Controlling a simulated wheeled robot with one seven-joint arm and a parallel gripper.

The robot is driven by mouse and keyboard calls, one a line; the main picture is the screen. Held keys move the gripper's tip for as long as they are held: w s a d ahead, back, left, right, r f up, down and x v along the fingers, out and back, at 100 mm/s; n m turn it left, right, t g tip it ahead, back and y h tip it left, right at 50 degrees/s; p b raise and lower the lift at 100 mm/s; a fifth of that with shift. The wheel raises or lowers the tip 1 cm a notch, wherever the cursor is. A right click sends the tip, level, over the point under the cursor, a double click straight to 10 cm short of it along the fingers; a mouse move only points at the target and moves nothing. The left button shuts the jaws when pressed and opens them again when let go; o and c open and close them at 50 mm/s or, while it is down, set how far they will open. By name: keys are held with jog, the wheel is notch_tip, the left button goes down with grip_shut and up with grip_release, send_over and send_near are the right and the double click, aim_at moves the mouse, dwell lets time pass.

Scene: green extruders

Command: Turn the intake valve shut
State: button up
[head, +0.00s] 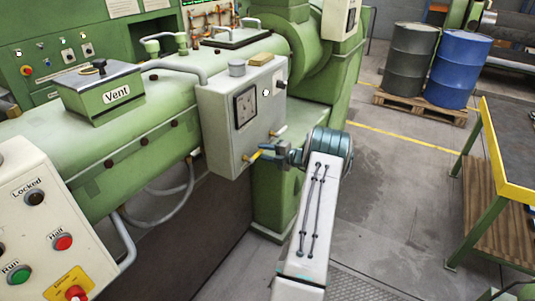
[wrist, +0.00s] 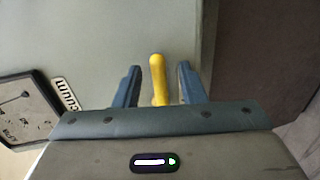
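A yellow lever (head: 260,153), the only valve-like handle I can make out clearly, sticks out from the lower right of a grey box (head: 217,130). No intake label is readable on it. My gripper (head: 273,150) is at the lever, in front of the box. In the wrist view, the lever (wrist: 158,78) stands between the two blue fingers of my gripper (wrist: 159,85). The fingers are open, with a gap showing on each side of it. The lever's lower end is hidden behind the gripper body.
A gauge (head: 245,106) is on the box face. A green box marked Vent (head: 104,97) sits on the machine at left. A control panel (head: 45,225) with buttons stands at lower left. A workbench (head: 505,150) is at right; the floor between is clear.

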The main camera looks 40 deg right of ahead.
jog(key=b+v, duration=0.3)
jog(key=v, duration=1.1)
jog(key=shift+w, duration=0.1)
